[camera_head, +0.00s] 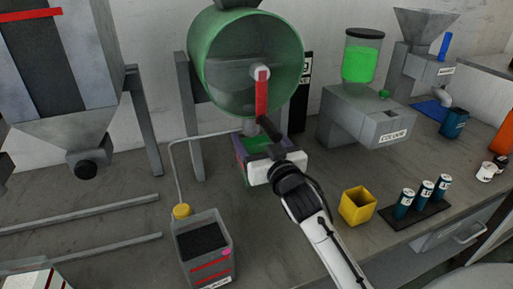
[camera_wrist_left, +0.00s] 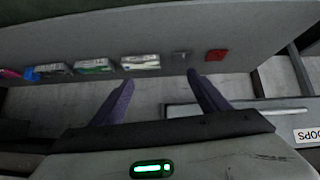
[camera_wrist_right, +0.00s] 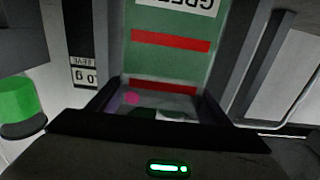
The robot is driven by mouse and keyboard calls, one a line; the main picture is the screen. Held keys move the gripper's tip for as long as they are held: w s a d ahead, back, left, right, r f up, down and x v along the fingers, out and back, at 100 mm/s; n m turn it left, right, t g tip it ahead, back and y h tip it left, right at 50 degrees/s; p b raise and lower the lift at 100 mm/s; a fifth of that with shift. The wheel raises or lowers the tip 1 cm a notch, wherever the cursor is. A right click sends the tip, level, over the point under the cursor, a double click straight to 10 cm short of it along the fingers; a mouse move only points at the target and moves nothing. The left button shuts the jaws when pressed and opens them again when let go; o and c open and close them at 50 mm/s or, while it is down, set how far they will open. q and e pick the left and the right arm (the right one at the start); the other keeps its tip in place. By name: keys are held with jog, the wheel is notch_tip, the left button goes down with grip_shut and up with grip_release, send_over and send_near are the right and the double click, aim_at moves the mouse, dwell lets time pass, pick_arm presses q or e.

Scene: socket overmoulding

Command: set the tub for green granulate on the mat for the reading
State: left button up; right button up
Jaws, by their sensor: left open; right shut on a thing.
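The tub for green granulate (camera_wrist_right: 168,62) has a green face with red stripes, a pink dot and an upside-down label in the right wrist view. My right gripper (camera_head: 263,153) is shut on this tub, one finger on each side. In the head view the tub's green contents (camera_head: 258,142) show between the fingers, below the green drum; its base is hidden. My left gripper (camera_wrist_left: 158,92) is open and empty in the left wrist view, and is outside the head view. I cannot make out the reading mat. A black panel (camera_wrist_right: 83,75) shows "0 g" in the right wrist view.
A similar tub with dark granulate (camera_head: 205,250) stands at lower left beside a yellow-capped pipe. A yellow box (camera_head: 357,206) and a rack of blue cylinders (camera_head: 415,212) stand at right.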

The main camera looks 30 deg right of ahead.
aim_at(251, 139)
jog(key=shift+f, duration=1.6)
jog(key=shift+b, duration=0.3)
jog(key=shift+f, duration=0.2)
jog(key=o, duration=2)
jog(key=shift+f, duration=0.1)
